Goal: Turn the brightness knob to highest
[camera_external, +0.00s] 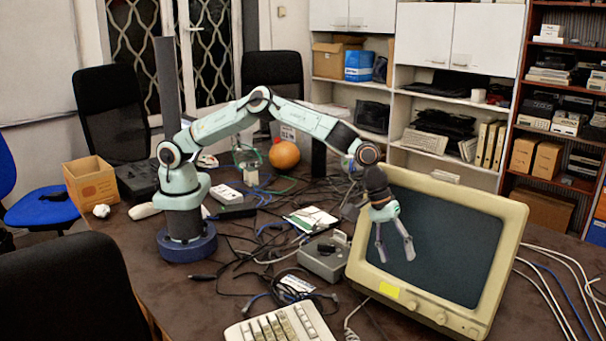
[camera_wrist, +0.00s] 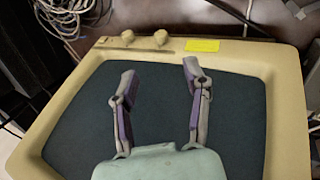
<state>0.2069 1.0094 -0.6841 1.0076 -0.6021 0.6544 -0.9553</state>
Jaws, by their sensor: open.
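The beige CRT monitor (camera_external: 512,262) stands tilted on the right side of the table, its dark screen (camera_external: 440,250) facing up and forward. In the wrist view two knobs (camera_wrist: 161,37) and (camera_wrist: 128,36) sit on the far bezel, left of the yellow note (camera_wrist: 202,45). I cannot read which one is for brightness. My gripper (camera_external: 395,255) is open and empty, over the screen with fingers (camera_wrist: 160,75) apart, clear of the knobs.
A beige keyboard (camera_external: 280,325) lies at the table's front, and a grey box (camera_external: 325,258) stands left of the monitor. Loose cables (camera_external: 255,265) cover the middle of the table. White cables (camera_external: 560,285) run at the right. An orange pumpkin-like ball (camera_external: 284,155) sits further back.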

